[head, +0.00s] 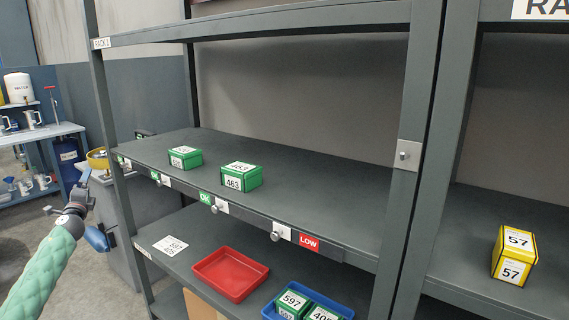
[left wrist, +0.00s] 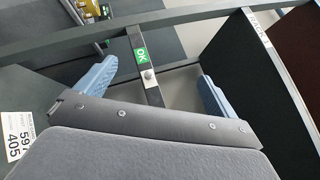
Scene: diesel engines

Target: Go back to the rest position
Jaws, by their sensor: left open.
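My left gripper (head: 91,206) is at the left of the head view, in front of the rack's left end and apart from the shelves. In the left wrist view its two blue fingers (left wrist: 156,84) stand wide apart with nothing between them. Beyond them a shelf edge with a green OK label (left wrist: 140,54) and a round knob shows. My right gripper is in neither view.
The rack's middle shelf (head: 310,210) holds two green boxes, one marked 463 (head: 241,177). Below are a red tray (head: 231,274), empty, and a blue tray (head: 345,310) with green boxes. A yellow box (head: 514,256) stands at right. A blue table (head: 40,132) is at far left.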

